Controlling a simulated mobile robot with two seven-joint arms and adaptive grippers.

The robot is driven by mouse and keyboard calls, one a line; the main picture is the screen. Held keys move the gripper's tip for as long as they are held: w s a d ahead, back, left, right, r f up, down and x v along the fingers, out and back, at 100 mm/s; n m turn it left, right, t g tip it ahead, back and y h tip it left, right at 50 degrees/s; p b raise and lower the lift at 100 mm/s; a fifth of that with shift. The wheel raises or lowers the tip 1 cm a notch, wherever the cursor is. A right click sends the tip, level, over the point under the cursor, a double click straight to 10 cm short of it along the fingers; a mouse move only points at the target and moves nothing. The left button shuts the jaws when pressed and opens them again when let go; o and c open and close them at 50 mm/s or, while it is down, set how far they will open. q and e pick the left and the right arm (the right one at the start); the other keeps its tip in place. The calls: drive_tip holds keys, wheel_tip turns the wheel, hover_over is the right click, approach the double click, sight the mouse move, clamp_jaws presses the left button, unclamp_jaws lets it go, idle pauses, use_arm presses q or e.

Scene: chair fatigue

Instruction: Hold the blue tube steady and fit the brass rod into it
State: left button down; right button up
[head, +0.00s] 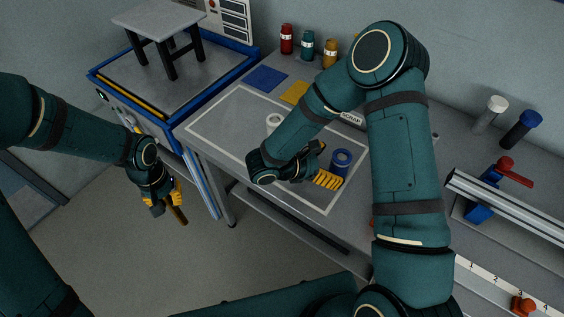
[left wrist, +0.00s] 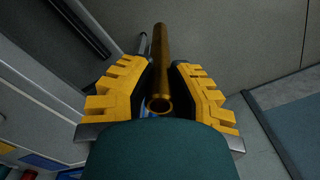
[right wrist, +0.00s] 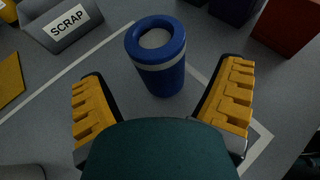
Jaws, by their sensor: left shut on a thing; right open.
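The blue tube (head: 340,163) stands upright on the workbench inside a white-outlined area. In the right wrist view the tube (right wrist: 162,75) has a pale band and a round opening on top. My right gripper (head: 325,162) is open, its yellow fingers on either side of the tube's near side, with the tube just beyond the fingertips in the wrist view. My left gripper (head: 168,200) is shut on the brass rod (left wrist: 160,65), off the left end of the bench, above the floor. The rod (head: 179,215) points downward and looks hollow at its near end.
A white ring-shaped piece (head: 274,121) stands on the bench left of my right forearm. A SCRAP holder (head: 351,118) is behind the tube. Coloured bottles (head: 307,46) line the back. A blue-edged machine with a small stool (head: 160,22) stands at left. Clamp and rail (head: 510,205) are at right.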

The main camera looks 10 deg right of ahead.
sight(332, 165)
drive_tip(key=shift+x, duration=1.75)
drive_tip(key=c, duration=1.3)
drive_tip(key=o, duration=1.3)
drive_tip(key=shift+c, duration=0.2)
drive_tip(key=v, duration=1.2)
